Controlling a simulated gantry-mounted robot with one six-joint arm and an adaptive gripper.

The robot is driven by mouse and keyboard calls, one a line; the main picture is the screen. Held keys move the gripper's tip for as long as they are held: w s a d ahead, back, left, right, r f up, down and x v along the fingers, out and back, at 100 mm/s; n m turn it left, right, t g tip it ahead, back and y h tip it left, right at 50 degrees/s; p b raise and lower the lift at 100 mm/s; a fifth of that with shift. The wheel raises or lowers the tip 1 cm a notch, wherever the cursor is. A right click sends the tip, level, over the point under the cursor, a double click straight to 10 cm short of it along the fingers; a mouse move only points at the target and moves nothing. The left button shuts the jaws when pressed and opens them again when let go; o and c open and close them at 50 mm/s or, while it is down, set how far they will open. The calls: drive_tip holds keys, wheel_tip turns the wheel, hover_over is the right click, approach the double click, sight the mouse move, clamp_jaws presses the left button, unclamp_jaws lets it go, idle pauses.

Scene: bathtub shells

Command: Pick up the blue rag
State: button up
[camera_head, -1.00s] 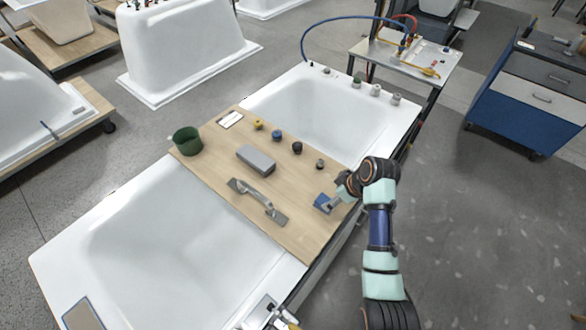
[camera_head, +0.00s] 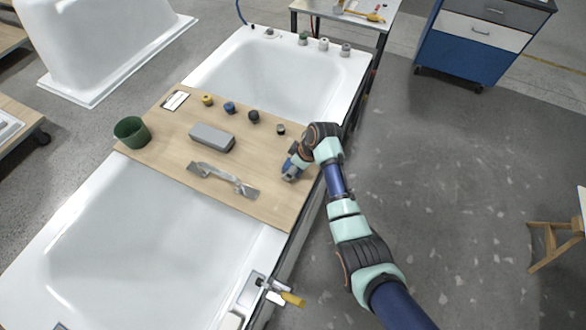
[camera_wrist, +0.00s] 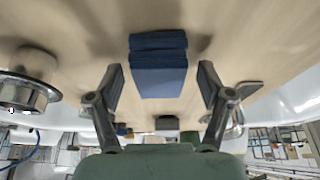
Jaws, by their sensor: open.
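The blue rag (camera_wrist: 158,66) is a folded dark blue block on the wooden board. In the wrist view it lies ahead of and between the two open fingers of my gripper (camera_wrist: 160,88), and I see no finger touching it. In the head view my gripper (camera_head: 291,172) is low at the right end of the board. There the arm and gripper hide most or all of the rag.
A metal cylinder (camera_wrist: 35,75) stands left of my gripper in the wrist view.

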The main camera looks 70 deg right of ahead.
drive_tip(key=shift+r, duration=0.1)
drive_tip(key=c, duration=1.2)
wheel_tip(320, 180, up, 20)
drive_tip(key=p, duration=0.4)
drive_tip(key=shift+p, duration=0.3)
drive_tip(key=shift+c, duration=0.2)
